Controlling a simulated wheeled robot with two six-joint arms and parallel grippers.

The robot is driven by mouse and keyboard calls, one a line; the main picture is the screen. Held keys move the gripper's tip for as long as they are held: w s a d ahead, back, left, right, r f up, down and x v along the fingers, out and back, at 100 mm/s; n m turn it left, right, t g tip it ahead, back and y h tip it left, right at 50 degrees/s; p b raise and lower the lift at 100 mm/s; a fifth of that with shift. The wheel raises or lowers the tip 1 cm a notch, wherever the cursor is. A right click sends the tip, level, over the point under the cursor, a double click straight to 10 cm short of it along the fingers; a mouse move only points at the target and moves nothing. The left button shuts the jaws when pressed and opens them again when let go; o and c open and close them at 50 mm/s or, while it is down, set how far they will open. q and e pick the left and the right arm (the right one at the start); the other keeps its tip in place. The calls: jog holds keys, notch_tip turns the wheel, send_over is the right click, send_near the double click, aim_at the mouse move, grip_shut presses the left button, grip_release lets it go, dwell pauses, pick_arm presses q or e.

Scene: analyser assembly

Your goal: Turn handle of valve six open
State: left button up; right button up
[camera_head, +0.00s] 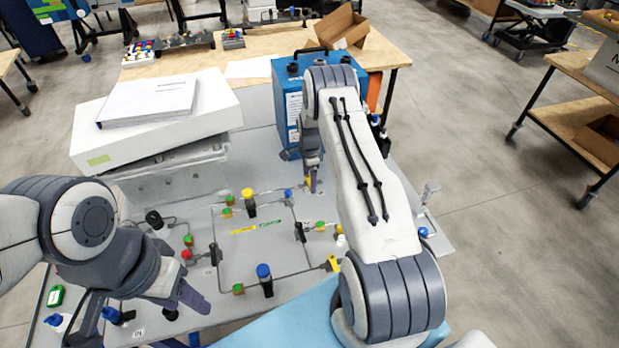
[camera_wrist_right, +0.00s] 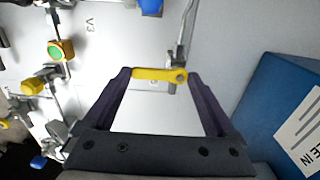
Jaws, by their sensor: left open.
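A yellow valve handle (camera_wrist_right: 158,75) lies crosswise between my right gripper's (camera_wrist_right: 160,76) fingertips in the right wrist view. The fingers are spread wide, one beside each end of the handle; I cannot tell whether they touch it. In the head view my right gripper (camera_head: 313,180) points down at the panel, beside the blue box, and mostly hides this handle. My left gripper (camera_head: 185,295) is open and empty above the panel's front left. A second yellow handle (camera_head: 333,263) sits at the panel's front right. No number six is readable on any valve.
The grey panel (camera_head: 290,245) carries thin pipes and several coloured knobs. A blue box (camera_head: 287,90) stands close behind my right gripper. A white case (camera_head: 215,105) with a binder on it stands at the back left. A "V3" marking (camera_wrist_right: 90,24) shows near a green-and-yellow knob (camera_wrist_right: 60,50).

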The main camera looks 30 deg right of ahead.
jog(key=shift+d+f+n+b, duration=0.15)
jog(key=shift+n+b, duration=0.35)
jog(key=shift+b, duration=0.3)
jog(key=n+b, duration=0.3)
jog(key=shift+d, duration=0.35)
jog(key=n+b, duration=0.1)
jog(key=n, duration=0.1)
jog(key=n+b, duration=0.1)
jog(key=b, duration=0.1)
jog(key=shift+w+d+n, duration=0.15)
jog(key=shift+d+n, duration=0.25)
jog(key=n, duration=0.1)
jog(key=n+b, duration=0.1)
jog(key=n, duration=0.1)
jog(key=n+b, duration=0.1)
jog(key=shift+w+d+n, duration=0.3)
jog(key=shift+d, duration=0.1)
jog(key=n, duration=0.1)
jog(key=n+b, duration=0.1)
jog(key=shift+w+d+n, duration=0.15)
jog(key=shift+w+n, duration=0.1)
jog(key=shift+n, duration=0.05)
jog(key=shift+w+d+r+n+b, duration=0.15)
jog(key=shift+n+b, duration=0.2)
jog(key=shift+n, duration=0.35)
jog(key=shift+w+a+r+n+b, duration=0.15)
jog(key=shift+n+b, duration=0.2)
jog(key=shift+n, duration=0.35)
jog(key=shift+d, duration=0.1)
